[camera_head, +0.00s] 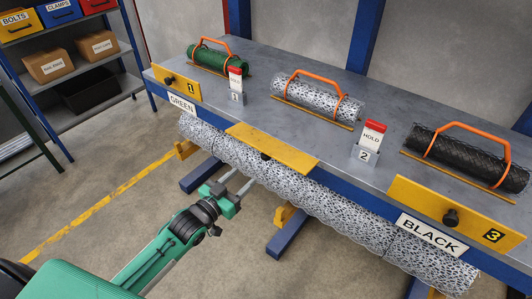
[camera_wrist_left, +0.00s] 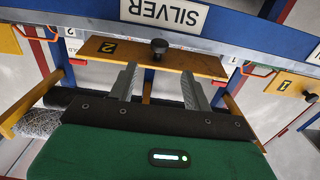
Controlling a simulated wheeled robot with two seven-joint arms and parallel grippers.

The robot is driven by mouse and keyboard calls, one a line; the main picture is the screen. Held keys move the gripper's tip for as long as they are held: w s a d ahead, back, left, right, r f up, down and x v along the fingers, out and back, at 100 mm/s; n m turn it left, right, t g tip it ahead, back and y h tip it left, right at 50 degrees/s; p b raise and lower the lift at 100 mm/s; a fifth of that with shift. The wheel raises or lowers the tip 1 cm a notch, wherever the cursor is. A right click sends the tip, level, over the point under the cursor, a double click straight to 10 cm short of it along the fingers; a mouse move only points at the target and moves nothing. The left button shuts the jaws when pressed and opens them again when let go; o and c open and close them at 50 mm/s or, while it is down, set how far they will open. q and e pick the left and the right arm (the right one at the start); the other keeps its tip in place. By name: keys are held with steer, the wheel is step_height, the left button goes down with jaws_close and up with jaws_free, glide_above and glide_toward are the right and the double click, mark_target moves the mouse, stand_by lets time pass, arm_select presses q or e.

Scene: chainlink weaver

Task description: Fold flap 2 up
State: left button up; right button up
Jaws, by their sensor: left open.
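Flap 2 (camera_head: 280,148) is a yellow panel at the middle of the bench's front edge. In the head view it leans outward, shows no number and hides the SILVER sign. In the left wrist view, picture upside down, flap 2 (camera_wrist_left: 197,62) shows its number, its black knob (camera_wrist_left: 159,47) and the SILVER sign (camera_wrist_left: 165,13) beyond. My left gripper (camera_head: 242,180) is open and empty, just below and in front of the flap. In the wrist view its fingers (camera_wrist_left: 160,75) point toward the flap on either side of the knob, apart from it.
Flap 1 (camera_head: 178,84) and flap 3 (camera_head: 440,207) stand upright on the bench (camera_head: 205,95). Mesh rolls with orange handles and two HOLD stands (camera_head: 364,152) are on top. A long silver mesh roll (camera_head: 335,215) runs below the front edge.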

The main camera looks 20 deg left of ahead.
mark_target(263, 159)
arm_select(q)
steer(key=x, duration=1.2)
steer(key=shift+w+p, duration=0.15)
steer(key=shift+p, duration=0.2)
arm_select(e)
steer(key=shift+s+d+f, duration=0.35)
steer(key=shift+s+f, duration=0.4)
steer(key=shift+s, duration=0.05)
arm_select(q)
jaws_close()
arm_select(e)
steer(key=shift+r, duration=0.1)
